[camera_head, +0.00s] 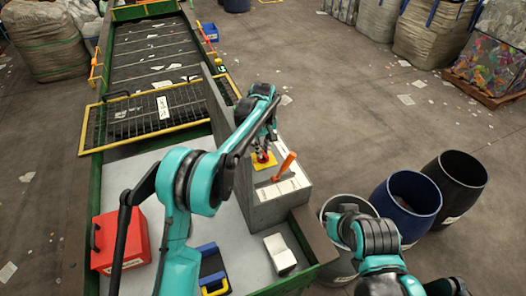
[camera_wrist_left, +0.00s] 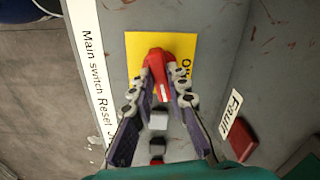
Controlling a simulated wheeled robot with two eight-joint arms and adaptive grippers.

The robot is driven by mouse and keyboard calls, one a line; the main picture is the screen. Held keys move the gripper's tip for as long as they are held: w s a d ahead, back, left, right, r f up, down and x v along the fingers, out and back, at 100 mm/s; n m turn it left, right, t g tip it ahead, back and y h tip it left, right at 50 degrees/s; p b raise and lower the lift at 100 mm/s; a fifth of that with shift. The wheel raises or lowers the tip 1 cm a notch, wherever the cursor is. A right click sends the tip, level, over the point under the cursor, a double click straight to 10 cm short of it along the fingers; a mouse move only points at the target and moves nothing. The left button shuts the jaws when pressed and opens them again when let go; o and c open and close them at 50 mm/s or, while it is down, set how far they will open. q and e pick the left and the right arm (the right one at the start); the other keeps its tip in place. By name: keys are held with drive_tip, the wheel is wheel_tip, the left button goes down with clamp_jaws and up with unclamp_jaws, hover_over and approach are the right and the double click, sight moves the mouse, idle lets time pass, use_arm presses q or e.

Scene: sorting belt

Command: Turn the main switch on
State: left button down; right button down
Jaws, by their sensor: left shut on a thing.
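The main switch is a red knob on a yellow plate. In the left wrist view the red knob (camera_wrist_left: 158,72) stands between the fingertips, with the yellow plate (camera_wrist_left: 136,42) behind it and part of a label reading "O" beside it. My left gripper (camera_wrist_left: 160,88) is shut on the knob from both sides. In the head view the knob (camera_head: 263,156) is small and partly hidden under my left gripper (camera_head: 265,148), on top of the grey control box (camera_head: 258,212). My right arm shows at the lower right, but its fingers cannot be made out.
An orange lever (camera_head: 285,166) rises from the box close to my left gripper. A white label (camera_wrist_left: 98,80) and a red lamp (camera_wrist_left: 240,138) flank the knob.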

use_arm(q)
drive_tip(key=shift+m, duration=1.3)
drive_tip(key=c, duration=1.5)
unclamp_jaws()
wheel_tip(320, 180, up, 12)
drive_tip(key=shift+r, duration=0.1)
